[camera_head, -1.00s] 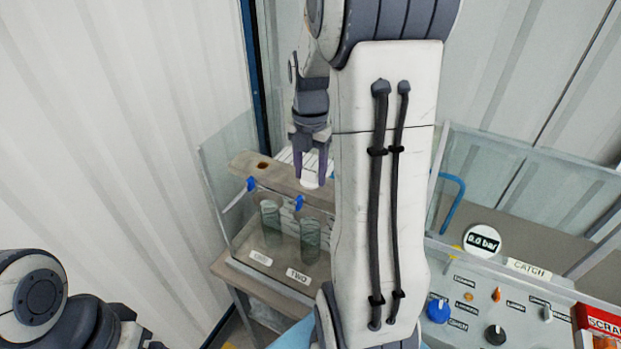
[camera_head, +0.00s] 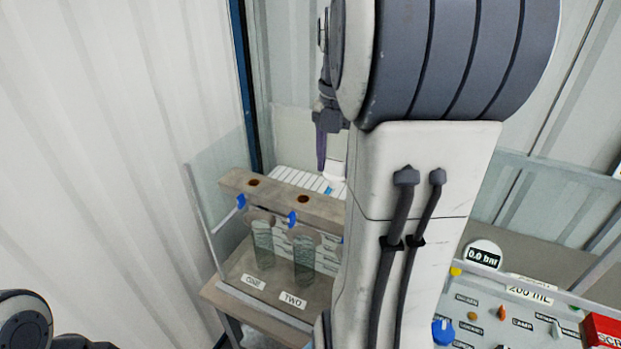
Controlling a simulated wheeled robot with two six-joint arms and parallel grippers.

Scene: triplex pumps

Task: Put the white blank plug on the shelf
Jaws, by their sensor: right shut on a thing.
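My right gripper (camera_head: 334,168) is shut on the white blank plug (camera_head: 335,171). The plug is up above and behind the wooden board (camera_head: 272,193) and is partly hidden by my right arm. One dark purple finger shows on its left; the other finger is hidden. The board has two dark open holes in its top. No surface is clearly marked as the shelf. My left gripper is out of view; only part of that arm shows at the lower left.
A clear panel (camera_head: 207,215) stands at the left. A control panel (camera_head: 510,315) and red box (camera_head: 603,332) are at right.

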